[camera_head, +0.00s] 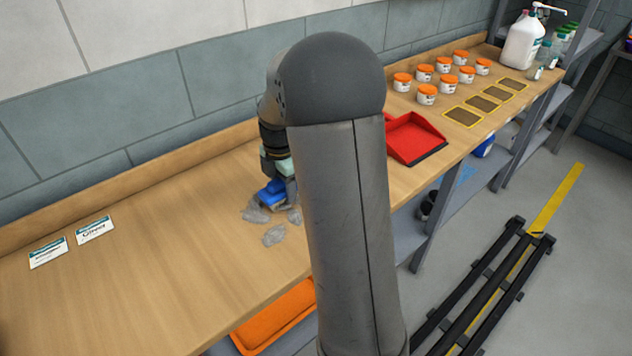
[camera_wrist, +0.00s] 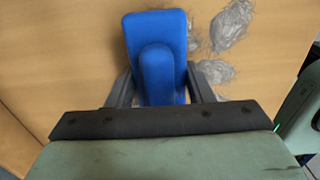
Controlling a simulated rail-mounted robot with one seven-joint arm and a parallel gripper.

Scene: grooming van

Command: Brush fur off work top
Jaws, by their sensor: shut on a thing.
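A blue brush (camera_head: 271,192) is held in my gripper (camera_head: 280,188), low over the wooden work top (camera_head: 150,250). In the wrist view the blue brush (camera_wrist: 157,60) sits between the two dark fingers of my gripper (camera_wrist: 158,88), which are shut on its raised handle. Grey fur tufts (camera_head: 274,235) lie on the work top just in front of and beside the brush. In the wrist view fur (camera_wrist: 229,25) lies to the right of the brush. I cannot tell whether the brush touches the top. A red dustpan (camera_head: 414,139) lies further right, partly hidden by my arm.
Several orange-lidded jars (camera_head: 427,94) and yellow-edged dark squares (camera_head: 485,103) stand toward the far right, with a white pump bottle (camera_head: 523,42) beyond. Two cards (camera_head: 94,230) lie at left. An orange tray (camera_head: 275,320) sits below the front edge. The left front top is clear.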

